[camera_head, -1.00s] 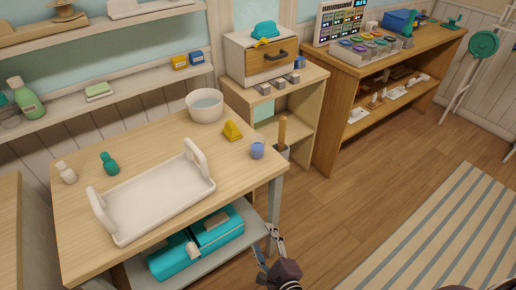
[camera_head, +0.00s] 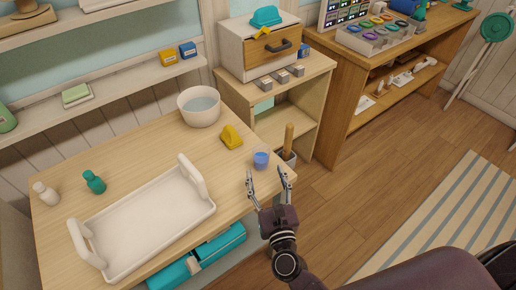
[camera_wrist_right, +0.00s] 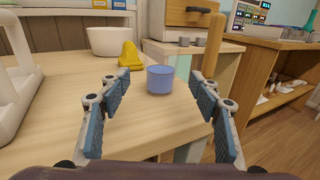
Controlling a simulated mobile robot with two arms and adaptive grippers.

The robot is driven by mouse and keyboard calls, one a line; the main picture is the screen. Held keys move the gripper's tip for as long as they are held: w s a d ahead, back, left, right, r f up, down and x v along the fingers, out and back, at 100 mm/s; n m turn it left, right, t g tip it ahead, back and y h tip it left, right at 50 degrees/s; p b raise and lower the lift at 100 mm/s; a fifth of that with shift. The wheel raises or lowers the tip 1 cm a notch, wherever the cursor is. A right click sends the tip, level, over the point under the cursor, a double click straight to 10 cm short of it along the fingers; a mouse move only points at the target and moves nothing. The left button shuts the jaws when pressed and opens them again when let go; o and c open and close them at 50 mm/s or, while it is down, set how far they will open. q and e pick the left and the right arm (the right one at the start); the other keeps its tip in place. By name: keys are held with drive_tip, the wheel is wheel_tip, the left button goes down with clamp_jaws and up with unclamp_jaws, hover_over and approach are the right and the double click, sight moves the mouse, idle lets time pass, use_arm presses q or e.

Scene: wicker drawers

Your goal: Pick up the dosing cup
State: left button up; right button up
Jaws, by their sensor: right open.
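The dosing cup (camera_head: 261,159) is a small blue translucent cup standing upright near the right corner of the wooden table. In the right wrist view the cup (camera_wrist_right: 160,80) is ahead, between the fingers but beyond their tips. My right gripper (camera_head: 267,180) is open and empty, just in front of the cup at the table's right edge. Both its fingers show in the right wrist view (camera_wrist_right: 160,88), spread apart and not touching the cup. My left gripper is not in view.
A yellow wedge-shaped object (camera_head: 231,137) stands close behind the cup, with a white bowl (camera_head: 200,110) farther back. A white tray (camera_head: 147,226) with raised handles fills the table's front. A wooden handle (camera_head: 288,139) rises beside the table's right edge.

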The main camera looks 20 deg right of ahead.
sight(263, 162)
drive_tip(key=w, duration=0.1)
drive_tip(key=w+p, duration=0.1)
drive_tip(key=w, duration=0.2)
drive_tip(key=shift+d+r+p, duration=0.25)
drive_tip(key=shift+r+p, duration=0.05)
drive_tip(key=shift+r, duration=0.05)
drive_tip(key=w, duration=0.2)
drive_tip(key=shift+w+d+f, duration=0.1)
drive_tip(key=shift+w+f, duration=0.1)
drive_tip(key=shift+w, duration=0.1)
drive_tip(key=shift+w+p, duration=0.3)
drive_tip(key=shift+w, duration=0.1)
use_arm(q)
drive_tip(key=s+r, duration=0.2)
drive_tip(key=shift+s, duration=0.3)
use_arm(e)
drive_tip(key=c, duration=1.4)
drive_tip(key=shift+o, duration=0.2)
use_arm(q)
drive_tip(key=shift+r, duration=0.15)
use_arm(e)
drive_tip(key=shift+r, duration=0.1)
